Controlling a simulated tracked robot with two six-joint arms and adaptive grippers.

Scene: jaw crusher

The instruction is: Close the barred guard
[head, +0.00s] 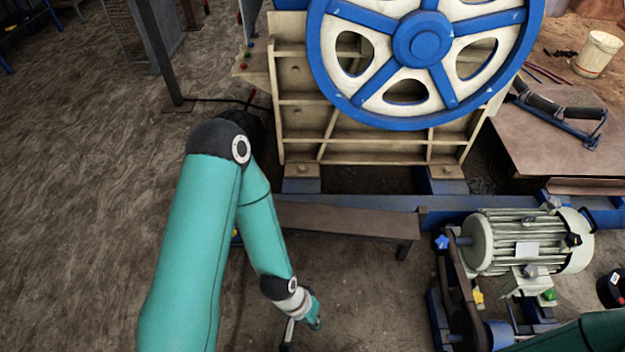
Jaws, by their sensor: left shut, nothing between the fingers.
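I cannot make out a barred guard for certain in the head view. The jaw crusher (300,120) stands at top centre, with a large blue and cream spoked flywheel (422,38) on its near side. My left arm reaches up from the bottom, bends at the elbow and comes back down. My left gripper (288,336) is small at the bottom edge, below the wrist, shut and empty, in front of the brown bench-like beam (345,220) and apart from it. Part of my right arm shows at the bottom right corner; its gripper is out of view.
An electric motor (525,240) with a belt and coloured knobs stands at right on blue rails. A brown plate (560,150) carries a roller-like part; a white bucket (597,54) stands beyond. A post and wire mesh (120,25) stand upper left. The left floor is clear.

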